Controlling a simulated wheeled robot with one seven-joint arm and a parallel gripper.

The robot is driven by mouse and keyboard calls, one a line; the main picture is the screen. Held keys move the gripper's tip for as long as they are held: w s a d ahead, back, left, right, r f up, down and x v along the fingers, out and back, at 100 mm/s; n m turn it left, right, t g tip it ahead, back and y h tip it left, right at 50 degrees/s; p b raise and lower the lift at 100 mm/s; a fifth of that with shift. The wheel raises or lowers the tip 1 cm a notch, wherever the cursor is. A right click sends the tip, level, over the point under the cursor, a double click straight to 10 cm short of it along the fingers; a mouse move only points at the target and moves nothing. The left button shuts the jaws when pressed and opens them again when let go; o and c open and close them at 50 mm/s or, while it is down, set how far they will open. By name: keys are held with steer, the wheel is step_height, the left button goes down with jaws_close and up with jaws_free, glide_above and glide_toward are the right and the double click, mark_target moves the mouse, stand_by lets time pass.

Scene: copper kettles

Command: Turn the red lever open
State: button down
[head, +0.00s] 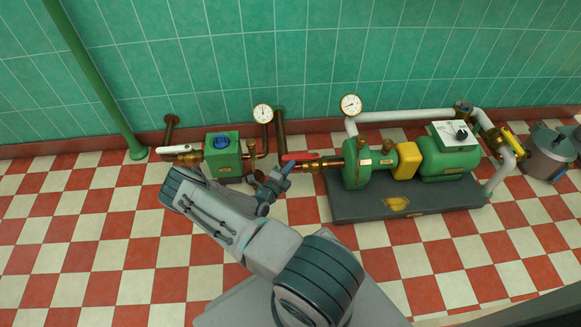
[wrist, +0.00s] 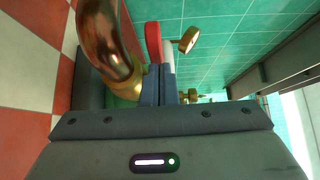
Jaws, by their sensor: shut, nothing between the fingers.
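The red lever (head: 298,156) sits on a brass pipe fitting (head: 314,165) left of the green pump. In the head view it lies roughly in line with the pipe. My gripper (head: 285,168) is shut and empty, just below the lever's left part. In the wrist view the red lever (wrist: 153,42) shows just beyond the tips of my gripper (wrist: 159,68). The shiny brass pipe (wrist: 108,42) is close on their left. I cannot tell whether the fingertips touch the lever.
A green box with a blue knob (head: 221,142) and a white-handled valve (head: 174,149) stand to the left. The green pump (head: 356,163) sits on a dark base (head: 345,206) to the right. Two gauges stand near the tiled wall. The checkered floor at left is clear.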

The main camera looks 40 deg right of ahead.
steer(key=s+p+v, duration=0.1)
steer(key=p+v, duration=0.2)
steer(key=v, duration=1)
steer(key=shift+d, duration=0.2)
steer(key=s+a+r+m+g+y+p, duration=0.1)
steer(key=a+r+m+g+y+p, duration=0.15)
steer(key=r+m+p, duration=0.8)
steer(key=s+a+r+m+g+y+p, duration=0.15)
steer(key=r+m+g, duration=0.35)
steer(key=r, duration=1.3)
steer(key=a+r+m+g+y+p, duration=0.25)
steer(key=r+m+p, duration=0.25)
steer(key=r+m, duration=0.7)
steer(key=s+a+r+m+t+y+p, duration=0.2)
steer(key=s+a+r+m+y+p, duration=0.1)
steer(key=r, duration=1)
steer(key=s+a+r+m+t+y+p, duration=0.2)
steer(key=s+r+m+p, duration=0.3)
steer(key=r, duration=0.8)
steer(key=s+a+r+m+t+y+p, duration=0.2)
steer(key=s+a+r+m+y+p, duration=0.2)
steer(key=r+p, duration=0.4)
step_height(320, 180, up, 6)
steer(key=s+m+y, duration=0.1)
steer(key=s, duration=0.1)
steer(key=shift+s, duration=0.3)
